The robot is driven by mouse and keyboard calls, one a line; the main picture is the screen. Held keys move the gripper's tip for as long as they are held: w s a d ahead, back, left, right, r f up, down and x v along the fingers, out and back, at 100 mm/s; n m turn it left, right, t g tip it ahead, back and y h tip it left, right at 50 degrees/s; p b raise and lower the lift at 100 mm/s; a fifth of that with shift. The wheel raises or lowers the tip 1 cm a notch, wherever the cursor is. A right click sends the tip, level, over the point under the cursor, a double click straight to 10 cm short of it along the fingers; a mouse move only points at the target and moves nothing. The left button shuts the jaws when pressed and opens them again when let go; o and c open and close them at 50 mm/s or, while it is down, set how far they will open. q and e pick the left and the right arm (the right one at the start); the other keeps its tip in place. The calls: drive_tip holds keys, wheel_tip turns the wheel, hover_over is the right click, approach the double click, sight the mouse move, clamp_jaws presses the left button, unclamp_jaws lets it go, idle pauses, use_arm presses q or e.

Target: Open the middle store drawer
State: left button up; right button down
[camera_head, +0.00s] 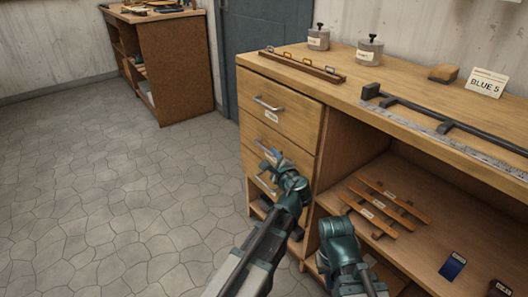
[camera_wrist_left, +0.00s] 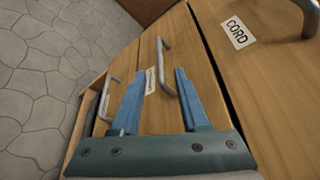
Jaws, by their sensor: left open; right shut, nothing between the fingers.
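The middle store drawer (camera_wrist_left: 205,60) is a wooden front with a grey bar handle (camera_wrist_left: 163,58) and a small white label partly hidden by a finger. It looks closed, flush with its neighbours. In the head view, its handle (camera_head: 265,146) is just beyond my left gripper (camera_head: 270,158). In the left wrist view, my left gripper (camera_wrist_left: 160,92) is open, its blue fingers apart, one on each side of the handle; I cannot tell whether they touch it. My right gripper (camera_head: 338,232) is shut and empty, low in front of the open shelf; its fingertips are hard to make out.
The top drawer (camera_head: 282,98), labelled CORD in the wrist view (camera_wrist_left: 238,33), and the bottom drawer (camera_head: 258,178) look closed. The shelf (camera_head: 375,165) beside them holds orange slats (camera_head: 385,205). The bench top bears weights (camera_head: 369,50) and a long ruler (camera_head: 450,132). Floor at left is clear.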

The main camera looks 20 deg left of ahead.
sight(265, 150)
use_arm(q)
drive_tip(key=b+x, duration=0.1)
drive_tip(key=x, duration=0.8)
drive_tip(key=shift+b, duration=0.3)
clamp_jaws()
idle(1.0)
